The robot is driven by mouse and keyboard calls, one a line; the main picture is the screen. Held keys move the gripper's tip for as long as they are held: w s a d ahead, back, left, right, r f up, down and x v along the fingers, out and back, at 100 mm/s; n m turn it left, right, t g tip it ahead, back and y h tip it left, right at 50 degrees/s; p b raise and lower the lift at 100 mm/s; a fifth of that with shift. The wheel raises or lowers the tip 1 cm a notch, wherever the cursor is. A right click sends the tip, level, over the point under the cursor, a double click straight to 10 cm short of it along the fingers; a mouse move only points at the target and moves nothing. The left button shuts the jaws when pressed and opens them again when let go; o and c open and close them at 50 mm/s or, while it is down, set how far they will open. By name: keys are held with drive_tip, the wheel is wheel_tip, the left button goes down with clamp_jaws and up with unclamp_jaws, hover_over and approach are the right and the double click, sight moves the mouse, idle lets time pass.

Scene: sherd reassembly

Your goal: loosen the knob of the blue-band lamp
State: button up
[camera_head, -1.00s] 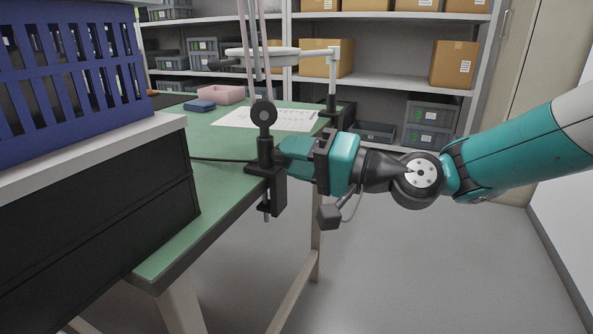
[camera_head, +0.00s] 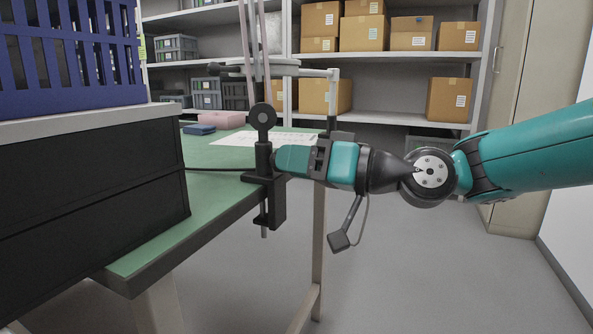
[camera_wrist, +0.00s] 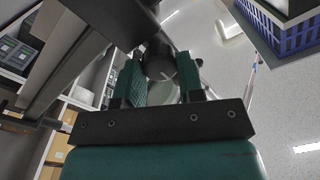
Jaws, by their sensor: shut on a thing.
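A black clamp (camera_head: 276,200) grips the edge of the green table, with a lamp post and a round joint (camera_head: 263,116) above it. No blue band shows, so I cannot tell from the frames which lamp this is. My gripper (camera_head: 283,160) comes in level from the right at the post's base, just above the clamp. In the wrist view, my two teal fingers (camera_wrist: 160,80) are shut on a dark round knob (camera_wrist: 160,62), one on each side. In the head view the fingers hide the knob.
A dark box (camera_head: 90,190) with a blue crate (camera_head: 70,60) above it fills the left. A second lamp post (camera_head: 333,100) stands behind my gripper. A paper sheet (camera_head: 275,138) and a pink tray (camera_head: 222,119) lie on the table (camera_head: 215,157). Floor right of the table is clear.

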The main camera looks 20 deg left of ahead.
idle(0.5)
drive_tip(key=o, duration=0.9)
drive_tip(key=shift+o, duration=0.2)
drive_tip(key=d+b, duration=1.6)
drive_tip(key=d, duration=0.1)
drive_tip(key=shift+s+d+f+b, duration=0.2)
drive_tip(key=shift+s+b, duration=0.15)
drive_tip(key=shift+s, duration=0.1)
drive_tip(key=shift+r, duration=0.15)
